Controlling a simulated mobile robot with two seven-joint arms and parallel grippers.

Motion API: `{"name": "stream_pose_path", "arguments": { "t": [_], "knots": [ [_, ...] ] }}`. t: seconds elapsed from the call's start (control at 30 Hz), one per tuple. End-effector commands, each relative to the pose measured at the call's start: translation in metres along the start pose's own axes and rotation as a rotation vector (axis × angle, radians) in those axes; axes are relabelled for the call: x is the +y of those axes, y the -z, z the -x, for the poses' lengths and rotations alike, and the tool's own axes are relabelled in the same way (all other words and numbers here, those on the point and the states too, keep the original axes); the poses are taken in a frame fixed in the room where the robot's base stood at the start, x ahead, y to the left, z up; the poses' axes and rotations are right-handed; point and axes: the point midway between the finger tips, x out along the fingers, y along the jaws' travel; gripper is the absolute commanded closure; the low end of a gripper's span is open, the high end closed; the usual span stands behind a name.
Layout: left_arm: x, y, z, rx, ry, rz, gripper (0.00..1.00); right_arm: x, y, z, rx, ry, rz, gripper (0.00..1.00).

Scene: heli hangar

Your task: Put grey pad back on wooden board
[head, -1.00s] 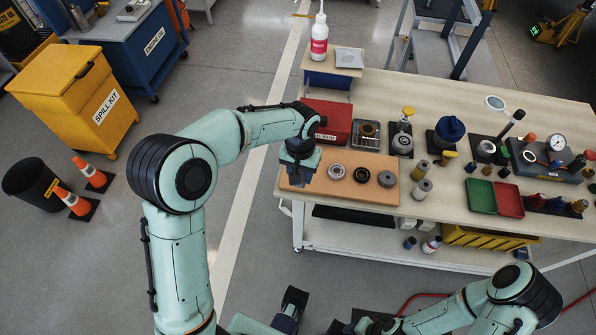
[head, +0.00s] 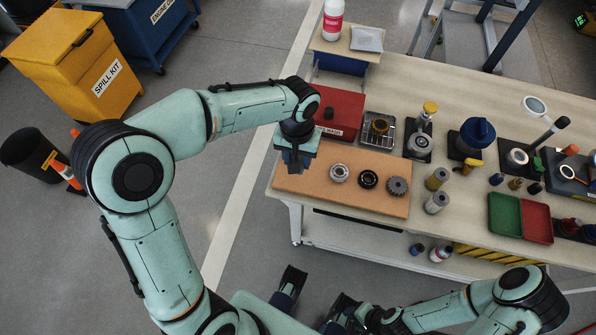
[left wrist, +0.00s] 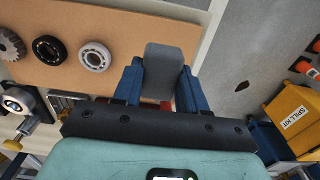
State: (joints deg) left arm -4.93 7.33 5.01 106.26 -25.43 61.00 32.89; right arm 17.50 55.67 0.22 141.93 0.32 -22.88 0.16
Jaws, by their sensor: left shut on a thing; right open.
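The wooden board (head: 345,199) is a flat tan slab along the front left edge of the workbench. My left gripper (head: 295,163) points down at the board's left end. In the left wrist view its two blue fingers (left wrist: 160,92) are shut on the grey pad (left wrist: 164,62), a small rounded block. Behind the pad show the end of the board (left wrist: 120,18) and its edge. I cannot tell whether the pad touches the board. In the head view my gripper hides the pad. My right gripper (head: 316,297) is open, low in front of the bench and away from the board.
Three round bearing or gear parts (head: 368,180) sit on the board, right of my left gripper. A red box (head: 333,110) stands just behind. Two metal cylinders (head: 437,190) stand off the board's right end. The board's left end is otherwise bare.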

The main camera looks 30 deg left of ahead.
Motion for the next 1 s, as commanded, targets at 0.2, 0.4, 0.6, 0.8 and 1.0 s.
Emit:
{"name": "stream_pose_path", "arguments": {
  "t": [0.2, 0.4, 0.6, 0.8, 1.0],
  "knots": [
    [0.0, 0.0, -0.02, -0.001, 0.0, 0.0, 0.83, 0.0, 0.002, -0.002, 0.006, 0.001, 0.001, 0.57],
    [0.0, -0.001, -0.055, -0.004, 0.001, 0.0, 0.83, 0.001, 0.005, -0.007, 0.014, 0.003, 0.002, 0.57],
    [0.0, 0.0, -0.073, 0.0, 0.0, -0.001, 0.83, 0.001, 0.006, -0.009, 0.019, 0.004, 0.002, 0.57],
    [0.0, 0.0, -0.073, 0.001, -0.001, -0.001, 0.83, 0.001, 0.006, -0.008, 0.019, 0.004, 0.002, 0.57],
    [0.0, 0.0, -0.077, 0.001, -0.001, -0.001, 0.55, 0.001, 0.008, -0.011, 0.022, 0.005, 0.003, 0.57]
  ]
}}
